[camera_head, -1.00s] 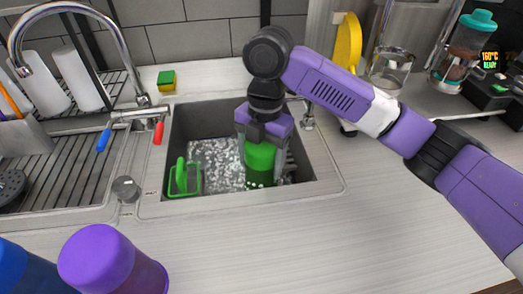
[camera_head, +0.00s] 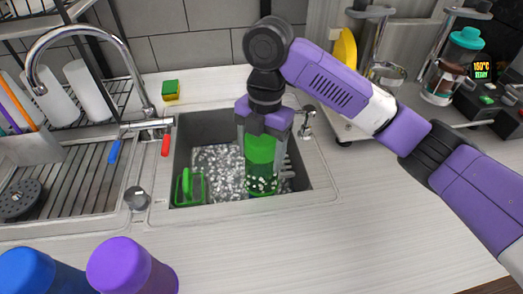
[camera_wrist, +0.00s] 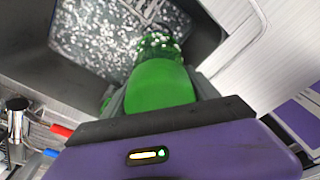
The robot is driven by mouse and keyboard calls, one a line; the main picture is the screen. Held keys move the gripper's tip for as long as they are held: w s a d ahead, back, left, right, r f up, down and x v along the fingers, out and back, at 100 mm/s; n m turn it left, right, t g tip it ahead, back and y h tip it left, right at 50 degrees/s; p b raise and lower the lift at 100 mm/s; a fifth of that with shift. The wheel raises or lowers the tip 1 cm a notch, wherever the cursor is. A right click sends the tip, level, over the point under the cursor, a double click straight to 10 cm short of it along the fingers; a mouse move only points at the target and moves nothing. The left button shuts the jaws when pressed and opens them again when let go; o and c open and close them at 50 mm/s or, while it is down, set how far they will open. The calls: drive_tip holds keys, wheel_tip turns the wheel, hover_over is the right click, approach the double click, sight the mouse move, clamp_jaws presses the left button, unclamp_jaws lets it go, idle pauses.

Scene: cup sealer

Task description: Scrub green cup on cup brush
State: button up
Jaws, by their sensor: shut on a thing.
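The green cup (camera_head: 260,152) is in my gripper (camera_head: 264,138), upright in line with it, over the right part of the sink. My gripper is shut on the cup's upper part. The cup's lower part looks see-through with white specks. The wrist view also shows the green cup (camera_wrist: 160,84) between the fingers (camera_wrist: 160,104). A green framed piece with an upright handle (camera_head: 188,187), perhaps the cup brush, stands at the sink's left front, apart from the cup. Pale prongs (camera_head: 286,176) show just right of the cup; I cannot tell what they belong to.
The sink (camera_head: 325,197) has a speckled, foamy-looking floor. A faucet (camera_head: 140,75) arches at the left, beside a drying rack. A yellow-green sponge (camera_head: 171,90) lies behind the sink. Purple (camera_head: 128,268) and blue (camera_head: 38,272) cups stand at the front left.

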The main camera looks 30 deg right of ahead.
drive_tip(key=shift+r+p, duration=5.1)
drive_tip(key=shift+r, duration=0.45)
